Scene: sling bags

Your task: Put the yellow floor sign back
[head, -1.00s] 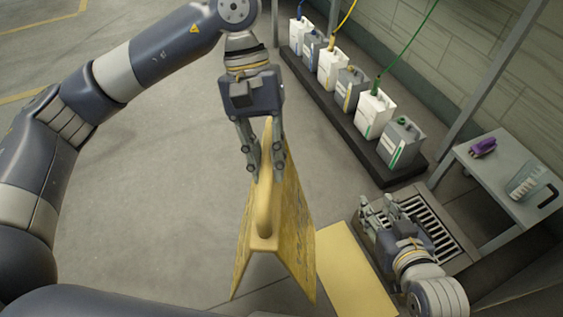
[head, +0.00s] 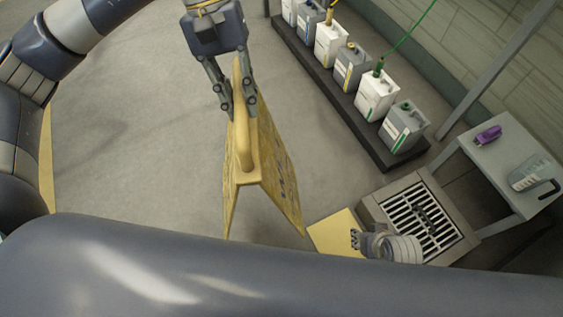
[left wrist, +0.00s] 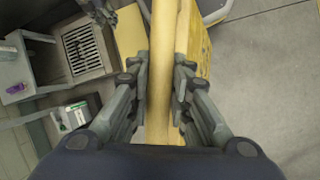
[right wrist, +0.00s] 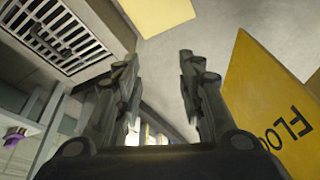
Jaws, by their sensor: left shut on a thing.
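The yellow floor sign (head: 270,170) is an A-shaped folding board with its handle on top. My left gripper (head: 237,112) is shut on that handle from above. In the left wrist view the sign's yellow top (left wrist: 163,60) runs between the fingers. The sign's legs are spread; whether their lower edges touch the floor I cannot tell. In the right wrist view a panel of the sign (right wrist: 268,105) with black letters shows at the right. My right gripper (right wrist: 160,75) is open and empty beside it. In the head view my arm partly hides it.
A flat yellow patch (head: 333,229) lies on the floor beside a drain grate (head: 408,220). Several jugs (head: 352,66) stand on a dark platform (head: 310,77) along the wall. A grey table (head: 497,160) at the right holds a purple item (head: 488,136) and a clear jug. Floor at left is clear.

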